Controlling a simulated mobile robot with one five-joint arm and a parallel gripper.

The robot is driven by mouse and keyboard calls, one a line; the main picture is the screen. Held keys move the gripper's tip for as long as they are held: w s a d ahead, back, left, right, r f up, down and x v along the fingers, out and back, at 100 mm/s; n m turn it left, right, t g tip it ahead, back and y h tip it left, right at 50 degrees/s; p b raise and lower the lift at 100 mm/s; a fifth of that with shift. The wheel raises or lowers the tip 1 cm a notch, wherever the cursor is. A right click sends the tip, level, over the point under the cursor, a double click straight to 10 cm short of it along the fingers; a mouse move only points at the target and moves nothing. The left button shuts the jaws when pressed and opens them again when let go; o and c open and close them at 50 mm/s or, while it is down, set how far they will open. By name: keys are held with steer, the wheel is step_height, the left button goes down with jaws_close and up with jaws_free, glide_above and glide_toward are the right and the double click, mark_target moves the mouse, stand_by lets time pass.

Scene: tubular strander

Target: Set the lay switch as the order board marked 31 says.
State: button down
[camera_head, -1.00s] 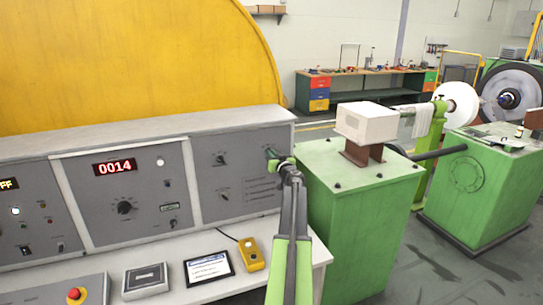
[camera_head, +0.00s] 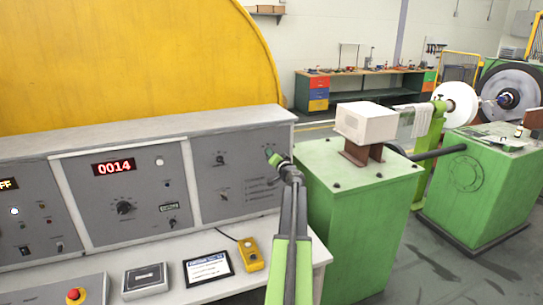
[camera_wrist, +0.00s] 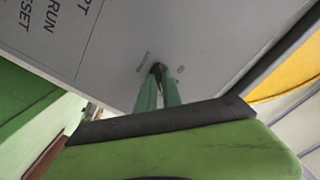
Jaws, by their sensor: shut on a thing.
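My gripper (camera_head: 270,154) is at the upper right of the right-hand grey panel (camera_head: 237,172) in the head view. In the wrist view my gripper (camera_wrist: 158,72) has its two green fingers close together at the panel face (camera_wrist: 110,55), shut on a small dark switch (camera_wrist: 157,67). Small marks sit either side of the switch, too small to read. The fingers hide most of the switch, so its setting cannot be told. I cannot make out an order board marked 31.
Two other switches, an upper one (camera_head: 220,159) and a lower one (camera_head: 224,196), are on the same panel. A tablet (camera_head: 208,267) and a yellow box (camera_head: 250,254) lie on the ledge. A green cabinet (camera_head: 350,240) stands close on the right.

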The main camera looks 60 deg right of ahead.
steer(key=shift+m, duration=0.3)
steer(key=c, duration=1.5)
jaws_free()
steer(key=shift+w, duration=0.1)
steer(key=v, duration=1.7)
steer(key=shift+a, duration=0.15)
